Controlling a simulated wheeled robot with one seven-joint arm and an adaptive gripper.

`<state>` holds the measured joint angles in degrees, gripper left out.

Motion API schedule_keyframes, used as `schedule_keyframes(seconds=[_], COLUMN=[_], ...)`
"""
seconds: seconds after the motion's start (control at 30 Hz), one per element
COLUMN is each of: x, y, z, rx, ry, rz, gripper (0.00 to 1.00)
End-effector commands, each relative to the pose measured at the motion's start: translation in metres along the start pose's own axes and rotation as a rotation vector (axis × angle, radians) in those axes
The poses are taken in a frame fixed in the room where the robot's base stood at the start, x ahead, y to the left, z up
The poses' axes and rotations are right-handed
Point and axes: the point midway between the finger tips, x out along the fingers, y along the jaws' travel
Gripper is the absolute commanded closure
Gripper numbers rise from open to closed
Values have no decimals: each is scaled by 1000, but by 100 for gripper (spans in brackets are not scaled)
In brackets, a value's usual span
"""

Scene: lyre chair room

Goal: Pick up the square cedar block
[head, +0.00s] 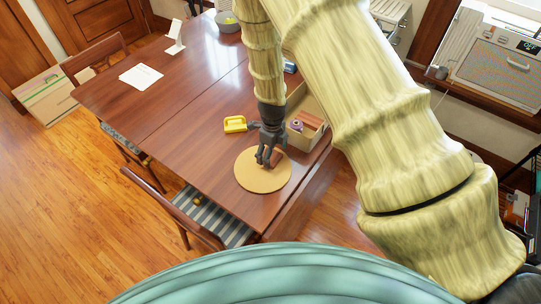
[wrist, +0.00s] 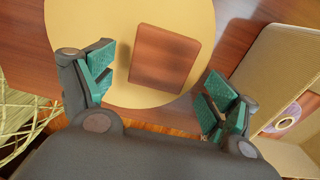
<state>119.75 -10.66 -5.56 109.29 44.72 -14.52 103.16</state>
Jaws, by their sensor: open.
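The square cedar block (wrist: 163,59) is flat and reddish brown. It lies on a round tan mat (wrist: 75,50) on the wooden table. In the head view the block (head: 278,158) shows only partly beside my gripper, and the round mat (head: 262,180) lies near the table's front edge. My gripper (wrist: 155,95) is open and empty. In the wrist view its two green-padded fingers stand left and right of the block, nearer the camera, with gaps on both sides. In the head view my gripper (head: 267,158) points down over the mat's far part.
A cardboard box (head: 314,133) with a purple-ringed roll and a reddish-brown item stands right of the mat. A yellow object (head: 235,124) lies left of my gripper. White papers (head: 141,76) and a grey bowl (head: 227,22) are farther back.

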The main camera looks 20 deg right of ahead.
Motion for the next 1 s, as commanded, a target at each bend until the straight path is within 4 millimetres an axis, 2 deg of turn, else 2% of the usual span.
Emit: schedule_keyframes(seconds=[0.2, 0.53, 0.57, 0.8, 0.83, 1.0], x=[17, 21, 21, 21, 21, 21], y=[0, 0, 0, 0, 0, 0], z=[0, 0, 0, 0, 0, 0], rx=[0, 0, 0, 0, 0, 0], ry=[0, 0, 0, 0, 0, 0], rz=[0, -1, -1, -1, -1, -1], gripper=[12, 12, 14, 58, 62, 62])
